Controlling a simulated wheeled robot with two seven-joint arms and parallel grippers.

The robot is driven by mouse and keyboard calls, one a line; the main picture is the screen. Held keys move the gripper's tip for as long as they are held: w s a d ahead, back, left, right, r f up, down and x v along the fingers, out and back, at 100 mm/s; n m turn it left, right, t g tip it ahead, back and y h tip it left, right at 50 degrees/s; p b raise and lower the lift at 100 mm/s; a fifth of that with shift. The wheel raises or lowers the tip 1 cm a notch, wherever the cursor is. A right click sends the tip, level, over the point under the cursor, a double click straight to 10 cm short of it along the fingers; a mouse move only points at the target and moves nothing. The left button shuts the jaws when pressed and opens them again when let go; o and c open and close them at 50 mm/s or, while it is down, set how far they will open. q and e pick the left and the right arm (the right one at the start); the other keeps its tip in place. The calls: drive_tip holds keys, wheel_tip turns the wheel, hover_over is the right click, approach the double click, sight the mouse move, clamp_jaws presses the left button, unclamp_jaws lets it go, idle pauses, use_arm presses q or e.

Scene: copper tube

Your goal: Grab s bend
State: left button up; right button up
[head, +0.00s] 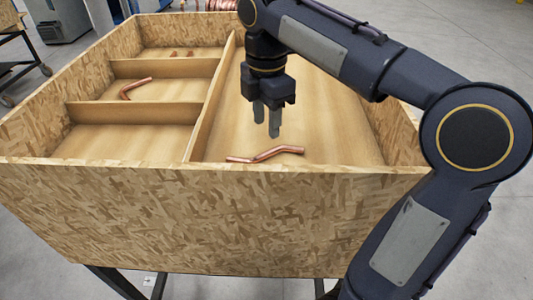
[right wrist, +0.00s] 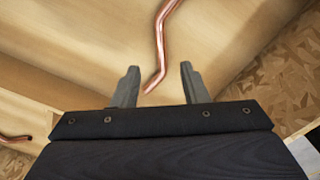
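The copper S-bend tube (head: 265,155) lies on the floor of the large right compartment of the wooden crate, near the front wall. My right gripper (head: 267,122) is above it, pointing down, with its fingers apart and nothing between them. In the right wrist view, the S-bend (right wrist: 160,50) runs from the top edge down to between the tips of my open right gripper (right wrist: 158,80), apparently below them. My left gripper is not in view.
The chipboard crate (head: 200,215) has dividers making several compartments at left. The near left compartment (head: 125,143) looks empty.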

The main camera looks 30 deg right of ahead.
sight(266, 152)
drive_tip(key=shift+w+d+f, duration=0.1)
drive_tip(key=shift+f, duration=0.45)
drive_tip(key=shift+s+a+f, duration=0.1)
drive_tip(key=shift+s+f, duration=0.05)
drive_tip(key=shift+f, duration=1.45)
drive_tip(key=shift+s+a+f, duration=0.1)
drive_tip(key=shift+f, duration=1.45)
clamp_jaws()
